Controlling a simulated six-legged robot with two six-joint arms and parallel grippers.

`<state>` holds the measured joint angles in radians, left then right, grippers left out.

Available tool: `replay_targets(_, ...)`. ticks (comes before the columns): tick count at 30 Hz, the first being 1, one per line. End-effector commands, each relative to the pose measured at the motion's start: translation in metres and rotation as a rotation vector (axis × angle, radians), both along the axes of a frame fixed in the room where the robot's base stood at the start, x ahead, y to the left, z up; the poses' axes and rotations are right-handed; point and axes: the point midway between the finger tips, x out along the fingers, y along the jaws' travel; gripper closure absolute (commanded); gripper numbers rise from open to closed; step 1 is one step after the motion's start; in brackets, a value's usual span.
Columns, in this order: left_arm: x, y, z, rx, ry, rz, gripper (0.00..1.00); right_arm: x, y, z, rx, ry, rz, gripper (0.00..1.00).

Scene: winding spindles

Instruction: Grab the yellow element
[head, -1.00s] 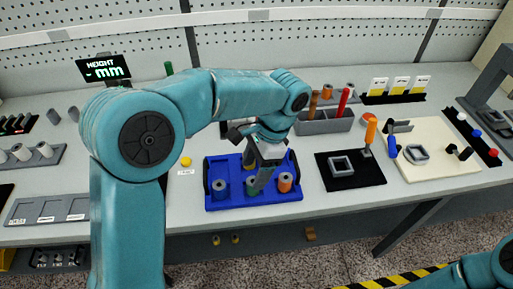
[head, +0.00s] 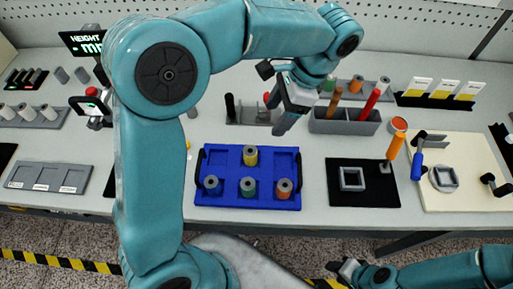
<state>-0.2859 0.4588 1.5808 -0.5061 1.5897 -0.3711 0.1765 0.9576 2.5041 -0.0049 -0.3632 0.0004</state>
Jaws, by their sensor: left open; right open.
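The yellow element (head: 250,157) is a short upright cylinder with a dark centre hole. It stands at the back middle of the blue tray (head: 222,159). My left gripper (head: 279,128) is open and empty. A blue spool (head: 212,187), a green spool (head: 248,188) and an orange spool (head: 284,189) stand in the tray's front row. My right gripper (head: 338,272) is low at the bottom, open, away from the tray.
A grey bin (head: 345,122) with brown and red rods stands behind right of the tray. A black mat (head: 349,201) with a grey square frame lies to the right. A grey labelled tray (head: 48,177) lies left. My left arm crosses above the table.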

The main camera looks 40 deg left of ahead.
Motion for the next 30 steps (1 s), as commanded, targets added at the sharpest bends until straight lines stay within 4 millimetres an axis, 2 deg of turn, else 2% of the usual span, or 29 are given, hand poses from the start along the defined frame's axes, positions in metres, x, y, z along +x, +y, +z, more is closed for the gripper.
replay_targets(6, -0.020, 0.015, -0.046, 0.001, 0.005, 0.002, 0.31, -0.001, 0.000, -0.001, 0.000, 0.001, 0.001, 0.57)
replay_targets(12, -0.031, 0.025, -0.083, 0.001, 0.004, 0.002, 0.31, 0.000, 0.000, 0.000, 0.000, 0.001, 0.000, 0.57)
replay_targets(19, -0.034, 0.030, -0.100, 0.000, 0.003, 0.001, 0.31, 0.000, 0.000, 0.002, 0.000, 0.001, 0.001, 0.57)
replay_targets(25, -0.039, 0.039, -0.130, 0.000, 0.006, 0.002, 0.31, 0.000, 0.000, 0.009, 0.000, 0.001, 0.000, 0.57)
replay_targets(30, -0.040, 0.043, -0.143, -0.002, 0.002, 0.001, 0.31, 0.000, 0.000, 0.009, 0.000, 0.001, 0.001, 0.57)
